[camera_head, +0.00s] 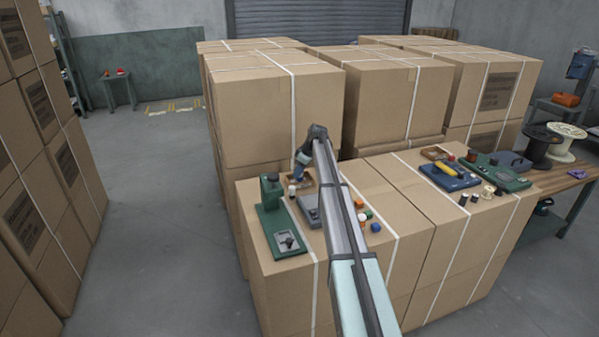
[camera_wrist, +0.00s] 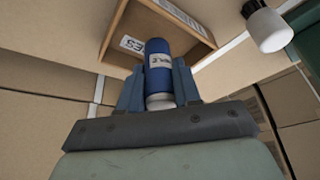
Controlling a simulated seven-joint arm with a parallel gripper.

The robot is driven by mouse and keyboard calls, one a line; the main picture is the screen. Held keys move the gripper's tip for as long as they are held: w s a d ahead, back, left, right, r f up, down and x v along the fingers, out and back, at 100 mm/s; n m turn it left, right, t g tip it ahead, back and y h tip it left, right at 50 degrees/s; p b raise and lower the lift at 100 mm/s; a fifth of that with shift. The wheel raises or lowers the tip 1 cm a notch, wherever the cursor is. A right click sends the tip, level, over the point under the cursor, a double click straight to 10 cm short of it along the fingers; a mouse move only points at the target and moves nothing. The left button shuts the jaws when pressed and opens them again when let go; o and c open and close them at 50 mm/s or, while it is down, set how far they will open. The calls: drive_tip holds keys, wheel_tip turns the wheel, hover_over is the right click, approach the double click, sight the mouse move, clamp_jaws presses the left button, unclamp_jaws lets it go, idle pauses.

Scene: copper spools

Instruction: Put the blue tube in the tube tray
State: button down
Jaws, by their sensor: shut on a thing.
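The blue tube (camera_wrist: 158,62) has a white printed label and a pale end. My gripper (camera_wrist: 158,88) is shut on it, with one blue finger on each side. The tube overlaps the wooden tube tray (camera_wrist: 117,24) in the wrist view; I cannot tell whether it touches the tray or hangs above it. The tray is a shallow box with pale labels inside. In the head view, my gripper (camera_head: 298,177) is low at the left part of the carton top, next to the tray (camera_head: 309,182). The tube is not clearly visible there.
Several coloured caps (camera_head: 367,215) lie right of my arm. More tools and spools (camera_head: 545,140) stand further right.

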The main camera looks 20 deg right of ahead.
drive_tip(key=shift+f, duration=0.65)
drive_tip(key=c, duration=0.8)
unclamp_jaws()
drive_tip(key=shift+r, duration=0.1)
drive_tip(key=shift+r, duration=0.3)
drive_tip(key=v, duration=1.2)
drive_tip(key=shift+r, duration=0.25)
